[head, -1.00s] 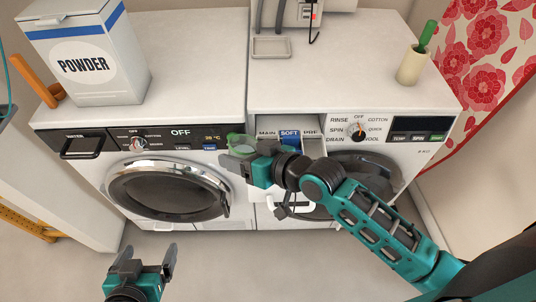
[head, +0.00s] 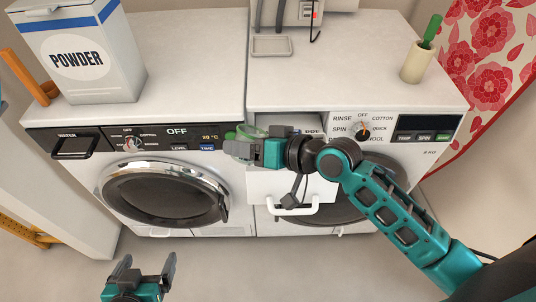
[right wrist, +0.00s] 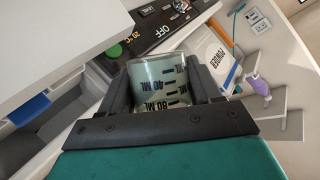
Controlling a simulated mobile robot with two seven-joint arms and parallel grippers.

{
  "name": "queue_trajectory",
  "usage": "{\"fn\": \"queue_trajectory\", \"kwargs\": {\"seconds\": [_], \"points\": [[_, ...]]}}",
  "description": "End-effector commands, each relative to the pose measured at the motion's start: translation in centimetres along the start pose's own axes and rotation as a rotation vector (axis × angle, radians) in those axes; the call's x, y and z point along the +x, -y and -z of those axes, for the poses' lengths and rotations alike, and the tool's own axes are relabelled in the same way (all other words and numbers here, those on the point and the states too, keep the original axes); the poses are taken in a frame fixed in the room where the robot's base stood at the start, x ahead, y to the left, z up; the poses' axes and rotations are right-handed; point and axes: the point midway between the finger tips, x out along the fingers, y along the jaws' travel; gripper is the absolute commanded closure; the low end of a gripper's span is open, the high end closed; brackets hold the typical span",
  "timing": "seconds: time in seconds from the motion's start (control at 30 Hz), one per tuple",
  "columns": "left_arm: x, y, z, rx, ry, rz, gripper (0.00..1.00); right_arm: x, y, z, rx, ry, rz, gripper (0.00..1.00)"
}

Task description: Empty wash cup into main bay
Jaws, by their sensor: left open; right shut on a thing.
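The wash cup (head: 252,131) is a clear, greenish measuring cup. My right gripper (head: 238,147) is shut on it, at the left end of the open detergent drawer (head: 278,186). In the right wrist view the cup (right wrist: 150,78) sits between both fingers, its ML marks facing the camera; I cannot tell its contents. My right gripper and forearm hide most of the drawer's compartments, including the main bay, in the head view. A blue part (right wrist: 30,108) of the drawer shows at the left of the right wrist view. My left gripper (head: 147,262) is open and empty, low at the left.
A washer (head: 165,190) with its round door shut stands left of the drawer's machine. A powder box (head: 78,60), a small tray (head: 272,46) and a cream holder (head: 416,66) with a green handle stand on top. The floor in front is clear.

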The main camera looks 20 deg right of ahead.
Motion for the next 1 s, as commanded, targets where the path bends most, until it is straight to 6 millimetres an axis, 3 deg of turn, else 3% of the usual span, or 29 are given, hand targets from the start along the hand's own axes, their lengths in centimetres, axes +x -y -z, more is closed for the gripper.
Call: {"fn": "queue_trajectory", "kwargs": {"seconds": [1.0], "points": [[0.96,-0.22,-1.16,-0.002,0.001,-0.004,0.07,-0.13,-0.44,0.52,0.126,0.017,0.053,0.68]]}}
